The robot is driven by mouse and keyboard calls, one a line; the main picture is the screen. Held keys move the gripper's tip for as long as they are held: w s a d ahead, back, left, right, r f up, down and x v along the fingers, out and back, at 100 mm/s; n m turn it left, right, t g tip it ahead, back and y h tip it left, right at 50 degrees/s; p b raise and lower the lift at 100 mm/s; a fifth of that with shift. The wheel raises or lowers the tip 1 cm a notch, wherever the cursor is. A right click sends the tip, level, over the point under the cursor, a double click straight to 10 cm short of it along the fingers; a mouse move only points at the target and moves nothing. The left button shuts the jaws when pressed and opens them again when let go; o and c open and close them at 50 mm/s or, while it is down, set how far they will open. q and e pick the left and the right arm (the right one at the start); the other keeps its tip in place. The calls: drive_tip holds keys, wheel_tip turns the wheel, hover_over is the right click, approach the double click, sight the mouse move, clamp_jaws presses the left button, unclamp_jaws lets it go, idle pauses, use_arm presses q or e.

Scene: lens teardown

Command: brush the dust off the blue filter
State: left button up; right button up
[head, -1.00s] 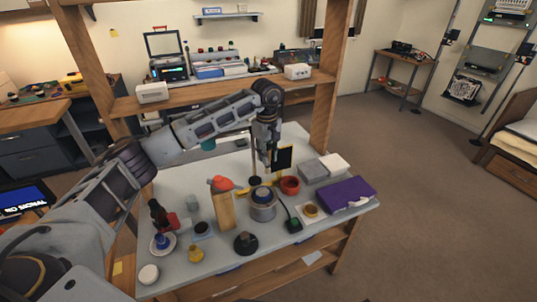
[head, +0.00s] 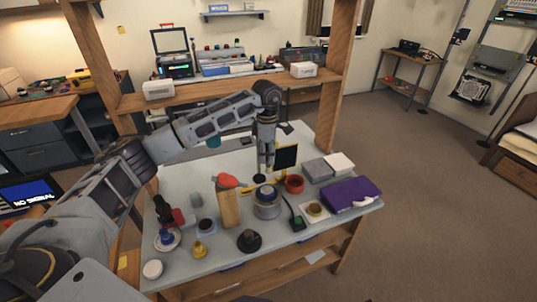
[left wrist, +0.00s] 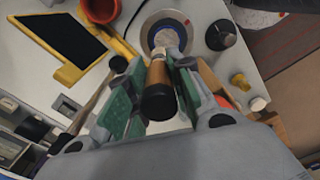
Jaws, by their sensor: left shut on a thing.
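My left gripper (head: 265,165) is above and just behind the grey round lens piece that has the blue filter (head: 266,190) on top. In the left wrist view, the gripper (left wrist: 157,68) is shut on a brush (left wrist: 158,95) with a brown handle and a dark end. The brush's far end points toward the blue filter (left wrist: 172,24), which shows as a blue disc inside a pale ring. I cannot tell whether the bristles touch it, and dust is too small to make out. My right gripper is not in view.
A red cup (head: 293,184) and a black panel with a yellow frame (head: 285,157) stand close behind. A wooden block (head: 229,206) is left of the lens piece, a black cone (head: 249,241) in front. A purple case (head: 350,192) lies right. Small bottles crowd the left.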

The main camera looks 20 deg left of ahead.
use_arm(q)
drive_tip(key=n, duration=0.4)
drive_tip(key=shift+s+a+f+n, duration=0.1)
drive_tip(key=shift+s+a+n, duration=0.15)
drive_tip(key=shift+n, duration=0.15)
drive_tip(key=n, duration=0.4)
drive_tip(key=shift+s+n, duration=0.15)
drive_tip(key=shift+n, duration=0.25)
drive_tip(key=shift+s+a+n, duration=0.1)
drive_tip(key=shift+s+n, duration=0.05)
drive_tip(key=shift+n, duration=4.35)
drive_tip(key=shift+f, duration=0.1)
